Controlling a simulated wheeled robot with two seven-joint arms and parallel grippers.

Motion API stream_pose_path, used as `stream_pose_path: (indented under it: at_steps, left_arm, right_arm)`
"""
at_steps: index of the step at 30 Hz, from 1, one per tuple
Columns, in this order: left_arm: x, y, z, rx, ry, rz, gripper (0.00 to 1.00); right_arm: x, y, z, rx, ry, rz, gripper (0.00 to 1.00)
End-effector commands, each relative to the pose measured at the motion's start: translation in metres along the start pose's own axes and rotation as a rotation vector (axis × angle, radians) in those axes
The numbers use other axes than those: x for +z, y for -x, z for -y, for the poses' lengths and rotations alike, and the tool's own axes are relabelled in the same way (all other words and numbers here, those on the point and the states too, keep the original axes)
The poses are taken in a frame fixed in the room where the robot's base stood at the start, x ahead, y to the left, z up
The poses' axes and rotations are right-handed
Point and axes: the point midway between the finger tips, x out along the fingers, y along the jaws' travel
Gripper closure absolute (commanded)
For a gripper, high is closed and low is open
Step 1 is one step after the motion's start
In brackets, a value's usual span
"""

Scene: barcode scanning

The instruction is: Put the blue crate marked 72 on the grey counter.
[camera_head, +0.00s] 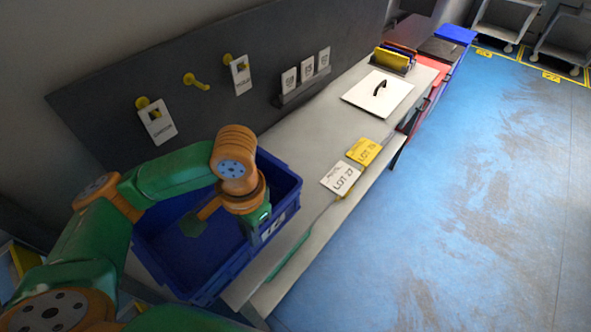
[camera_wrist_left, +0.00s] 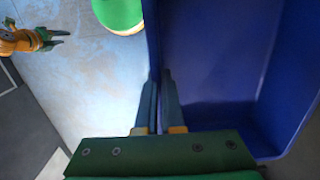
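The blue crate (camera_head: 236,266) is over the near end of the grey counter (camera_head: 312,135) in the head view; I cannot tell whether its base touches the top. Its white label is partly hidden, so I cannot read the number. My left gripper (camera_head: 254,230) points down at the crate's front wall. In the left wrist view the left gripper (camera_wrist_left: 160,105) has its fingers on either side of the wall of the blue crate (camera_wrist_left: 215,55), close together on it. The crate looks empty. My right gripper (camera_wrist_left: 52,39) shows small over the floor, fingers apart and empty.
White and yellow lot cards (camera_head: 342,178) lie at the counter's front edge, right of the crate. A white board with a black handle (camera_head: 378,94) and a holder of coloured folders (camera_head: 393,60) stand farther back. A dark panel with hooks and tags rises behind. The blue floor (camera_head: 480,200) is clear.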

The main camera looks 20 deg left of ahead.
Motion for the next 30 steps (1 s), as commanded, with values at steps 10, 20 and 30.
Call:
stream_pose_path:
  at_steps: [10,20,30]
  left_arm:
    - [-0.085,-0.061,0.036,-0.001,0.001,0.002,1.00]
    - [-0.103,-0.106,0.044,-0.001,0.002,0.000,1.00]
    - [-0.103,-0.110,0.044,-0.001,0.001,-0.002,0.82]
  right_arm:
    - [0.000,-0.004,0.001,-0.001,0.000,-0.001,0.50]
    - [0.000,-0.006,0.001,-0.001,0.000,-0.001,0.50]
    - [0.000,-0.006,0.001,-0.001,0.000,-0.001,0.50]
